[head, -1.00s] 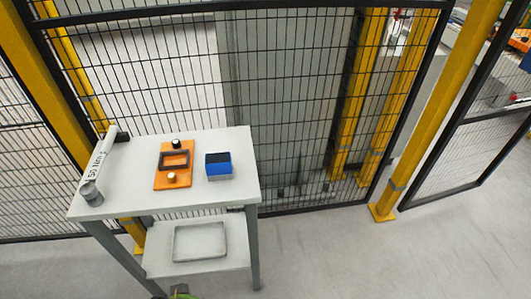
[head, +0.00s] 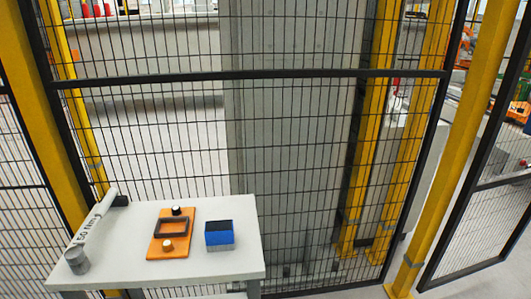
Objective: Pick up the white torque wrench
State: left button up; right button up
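The white torque wrench (head: 97,216) lies along the left side of the grey table (head: 206,264). Its white tube carries dark lettering. A grey cylindrical end (head: 77,260) is at the near side and a black end (head: 120,201) at the far side. Neither of my grippers is in view, and nothing touches the wrench.
A black mesh fence (head: 300,150) with yellow posts (head: 440,150) stands close behind the table.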

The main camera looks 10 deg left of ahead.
aim_at(79, 263)
jog(key=u, duration=1.4)
